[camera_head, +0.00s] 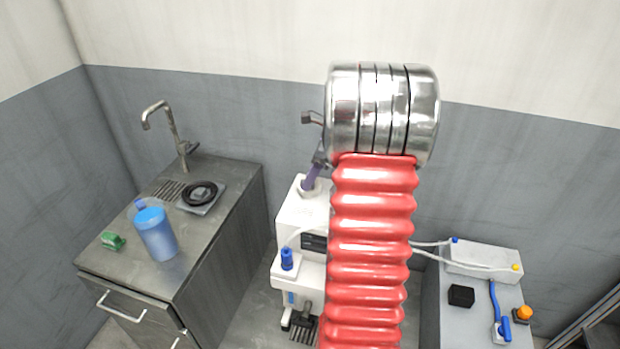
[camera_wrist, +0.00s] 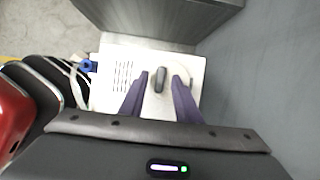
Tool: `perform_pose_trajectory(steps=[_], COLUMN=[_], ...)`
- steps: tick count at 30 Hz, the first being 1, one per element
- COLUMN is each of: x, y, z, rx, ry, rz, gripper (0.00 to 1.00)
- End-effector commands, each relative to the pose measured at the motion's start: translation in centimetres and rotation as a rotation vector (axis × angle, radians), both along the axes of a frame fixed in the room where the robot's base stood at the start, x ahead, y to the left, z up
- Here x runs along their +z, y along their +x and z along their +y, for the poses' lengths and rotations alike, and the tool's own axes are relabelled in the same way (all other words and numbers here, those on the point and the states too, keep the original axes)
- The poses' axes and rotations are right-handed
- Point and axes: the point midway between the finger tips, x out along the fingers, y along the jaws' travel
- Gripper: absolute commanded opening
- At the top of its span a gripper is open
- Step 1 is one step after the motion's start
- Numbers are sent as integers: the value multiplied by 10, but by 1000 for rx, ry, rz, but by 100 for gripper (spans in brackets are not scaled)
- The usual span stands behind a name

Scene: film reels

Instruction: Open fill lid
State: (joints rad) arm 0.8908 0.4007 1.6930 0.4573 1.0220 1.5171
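The white machine (camera_wrist: 118,98) lies below my gripper in the wrist view, and part of it also shows in the head view (camera_head: 300,212). On its top is a pale round fill lid with a grey upright grip (camera_wrist: 160,79). My gripper (camera_wrist: 160,76) has two purple fingers, spread apart, one on each side of the grip. Gaps show between the fingers and the grip, so it is open and holds nothing. In the head view my gripper (camera_head: 313,180) points down at the machine's top.
A steel sink counter (camera_head: 225,190) on the left bears a blue jug (camera_head: 156,235), a green sponge (camera_head: 112,241) and a tap (camera_head: 178,140). On the right, a grey cabinet (camera_head: 455,325) bears a white box (camera_head: 483,262) with tubes and a black cube (camera_head: 461,296). A wall stands behind.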

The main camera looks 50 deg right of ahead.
Motion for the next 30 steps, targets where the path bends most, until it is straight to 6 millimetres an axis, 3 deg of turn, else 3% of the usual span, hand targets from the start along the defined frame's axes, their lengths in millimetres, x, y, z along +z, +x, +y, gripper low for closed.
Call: perform_pose_trajectory(steps=[11,23,30], x=[-5,-5,-5], y=[2,1,1], z=[1,1,1], rx=[0,0,0], ry=[0,0,0], rz=[0,0,0], gripper=[30,2,0])
